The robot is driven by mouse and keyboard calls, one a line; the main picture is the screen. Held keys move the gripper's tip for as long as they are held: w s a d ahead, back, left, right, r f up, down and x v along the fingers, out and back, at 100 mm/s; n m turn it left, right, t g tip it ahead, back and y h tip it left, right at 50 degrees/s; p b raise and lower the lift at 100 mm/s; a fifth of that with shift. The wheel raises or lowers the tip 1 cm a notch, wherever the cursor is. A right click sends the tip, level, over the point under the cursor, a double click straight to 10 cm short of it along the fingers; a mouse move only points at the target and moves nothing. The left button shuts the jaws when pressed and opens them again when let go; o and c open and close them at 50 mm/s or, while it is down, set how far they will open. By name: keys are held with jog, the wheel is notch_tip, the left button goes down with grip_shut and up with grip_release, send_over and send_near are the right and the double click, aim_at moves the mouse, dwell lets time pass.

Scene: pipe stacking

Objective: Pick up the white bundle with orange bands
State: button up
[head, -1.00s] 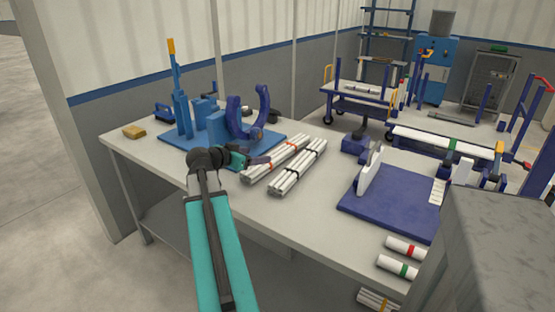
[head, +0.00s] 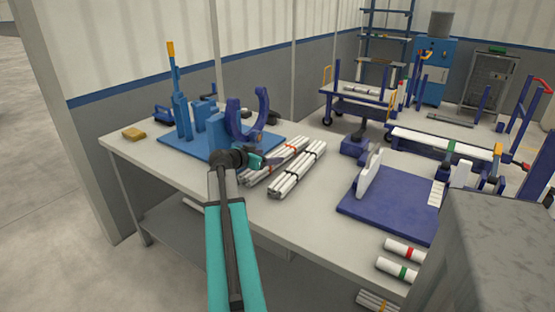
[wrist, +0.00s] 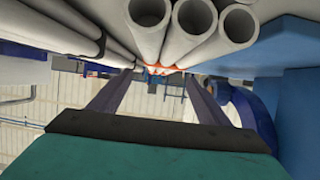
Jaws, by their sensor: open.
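The white bundle with orange bands (head: 300,144) lies on the workbench, left of a similar bundle with black bands (head: 299,167). My gripper (head: 272,159) is at the orange-banded bundle's near left part and hides some of it. In the wrist view, open pipe ends of the orange-banded bundle (wrist: 186,46) fill the top middle, with an orange band farther along. My gripper (wrist: 160,80) is open there, its two fingers apart and pointing along the bundle, with nothing held between them. Whether a finger touches the pipes I cannot tell. The black-banded bundle (wrist: 55,28) runs along the upper left.
A blue fixture (head: 215,130) with upright posts and curved arms stands close behind my gripper on the workbench (head: 270,212). A dark blue plate (head: 385,205) with a white upright is to the right. Loose white pipes (head: 398,268) with red and green bands lie front right.

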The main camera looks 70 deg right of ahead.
aim_at(278, 154)
jog(key=shift+d, duration=0.15)
jog(key=shift+s+d+f, duration=0.15)
jog(key=shift+d+f, duration=0.05)
jog(key=shift+d, duration=0.45)
jog(key=shift+p+x, duration=0.5)
jog(key=shift+x, duration=1.3)
jog(key=c, duration=1.4)
jog(key=shift+r, duration=0.2)
notch_tip(278, 154, up, 10)
jog(key=shift+f, duration=0.15)
